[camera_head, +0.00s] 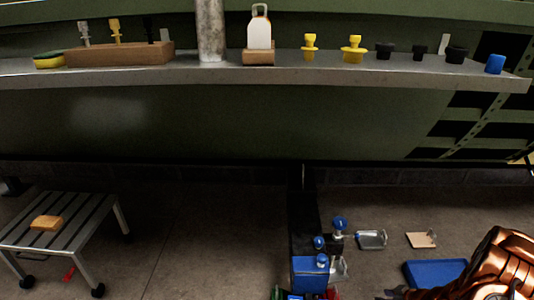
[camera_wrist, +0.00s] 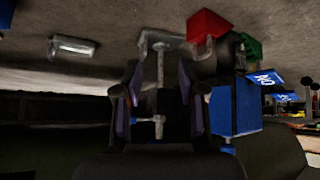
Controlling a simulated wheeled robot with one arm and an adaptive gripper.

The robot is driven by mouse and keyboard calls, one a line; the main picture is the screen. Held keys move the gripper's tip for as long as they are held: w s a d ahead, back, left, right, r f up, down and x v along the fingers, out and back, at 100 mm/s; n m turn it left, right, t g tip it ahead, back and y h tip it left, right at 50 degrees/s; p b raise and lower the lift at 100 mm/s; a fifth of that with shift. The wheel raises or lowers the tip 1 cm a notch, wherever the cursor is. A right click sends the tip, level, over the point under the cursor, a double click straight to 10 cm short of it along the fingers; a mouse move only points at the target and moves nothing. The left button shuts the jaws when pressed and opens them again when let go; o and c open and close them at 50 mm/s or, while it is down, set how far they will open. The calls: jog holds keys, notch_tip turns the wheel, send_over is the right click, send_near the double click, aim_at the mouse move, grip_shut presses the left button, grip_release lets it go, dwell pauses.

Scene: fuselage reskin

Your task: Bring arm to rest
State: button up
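In the wrist view my gripper (camera_wrist: 159,100) has its two dark fingers well apart, with open space between them. A metal clamp-like piece with a screw (camera_wrist: 160,65) shows between and beyond the fingers; I see no finger closed on it. In the head view my copper-coloured arm (camera_head: 490,270) reaches in at the bottom right corner. It is low, below the grey shelf and beside a blue tray (camera_head: 433,272). The gripper is not clearly visible in the head view.
A grey shelf (camera_head: 230,76) holds a wooden block, yellow and black knobs and a blue cap along a green panel. A blue box (camera_head: 311,274) with clamps stands at bottom centre. A slatted step (camera_head: 62,226) bears a yellow sponge-like block (camera_head: 46,223). The floor left of centre is clear.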

notch_tip(320, 180, up, 34)
jog(key=w+d+f+m+g+h+p, duration=0.1)
jog(key=w+d+m+g+h+p, duration=0.35)
jog(key=p, duration=1.05)
jog(key=s+a+r+n+h+p, duration=0.1)
jog(key=s+a+r+p, duration=0.2)
jog(key=r, duration=0.4)
jog(key=s+a+r+h+p, duration=0.1)
jog(key=s+a+r+p, duration=0.2)
jog(key=r, duration=0.5)
jog(key=s+a+r+m+g+p, duration=0.1)
jog(key=s+a+r+p, duration=0.35)
jog(key=r, duration=0.45)
jog(key=s+a+r+m+g+p, duration=0.1)
jog(key=s+a+r+p, duration=0.4)
jog(key=r, duration=0.3)
jog(key=s+a+r+g+y+p, duration=0.1)
jog(key=s+a+r+p, duration=0.4)
jog(key=s+a+r, duration=0.3)
jog(key=s+a+r+g+y+p, duration=0.1)
jog(key=s+a+r+y+p, duration=0.1)
jog(key=s+a+r+p, duration=0.3)
jog(key=s+a+r, duration=0.3)
jog(key=s, duration=0.4)
jog(key=shift+s+r+g, duration=0.15)
jog(key=shift+r+g, duration=0.2)
jog(key=shift+a, duration=0.1)
